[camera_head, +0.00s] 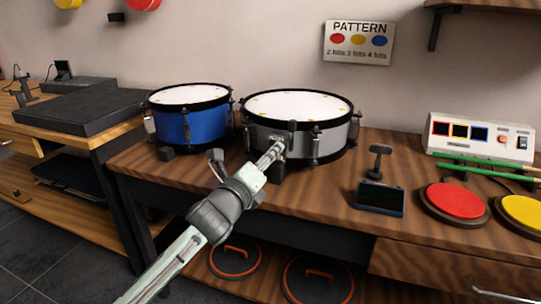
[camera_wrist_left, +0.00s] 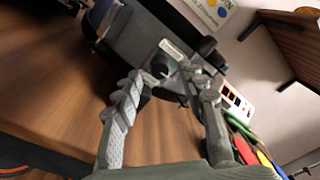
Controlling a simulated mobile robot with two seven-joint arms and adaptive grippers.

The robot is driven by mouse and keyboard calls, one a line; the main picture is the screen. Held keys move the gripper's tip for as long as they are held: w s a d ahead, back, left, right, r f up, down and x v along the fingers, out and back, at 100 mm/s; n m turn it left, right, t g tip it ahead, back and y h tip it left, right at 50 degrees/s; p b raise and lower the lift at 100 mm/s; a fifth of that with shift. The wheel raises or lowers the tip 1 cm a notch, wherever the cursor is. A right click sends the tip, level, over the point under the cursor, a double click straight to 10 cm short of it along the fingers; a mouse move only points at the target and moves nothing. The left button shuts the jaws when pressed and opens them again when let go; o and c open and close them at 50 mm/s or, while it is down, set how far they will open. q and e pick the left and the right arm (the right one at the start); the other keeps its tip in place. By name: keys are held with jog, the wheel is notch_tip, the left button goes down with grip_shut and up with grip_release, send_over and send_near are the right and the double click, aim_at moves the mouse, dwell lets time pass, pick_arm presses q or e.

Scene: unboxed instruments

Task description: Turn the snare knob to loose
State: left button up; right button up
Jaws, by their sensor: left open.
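The grey snare drum (camera_head: 317,137) stands on the wooden bench, right of the blue drum. Its side carries a small fitting with a pale label (camera_wrist_left: 172,48) and a dark round knob (camera_wrist_left: 159,66). In the head view, my left gripper (camera_head: 273,153) reaches up to the snare's front side and mostly hides the knob. In the left wrist view, my left gripper (camera_wrist_left: 158,80) is open, with one finger left and one right of the knob. I cannot tell whether either finger touches it. My right gripper is not in view.
The blue drum (camera_head: 188,121) is close on the left. A small dark stand (camera_head: 380,195), red pad (camera_head: 454,200), yellow pad (camera_head: 525,212), green sticks (camera_head: 490,165) and a white control box (camera_head: 478,138) occupy the bench's right side. A "PATTERN" sign (camera_head: 358,43) hangs behind.

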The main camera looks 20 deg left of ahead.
pick_arm(q)
jog(key=shift+w+d, duration=0.1)
jog(key=shift+w, duration=0.7)
grip_shut()
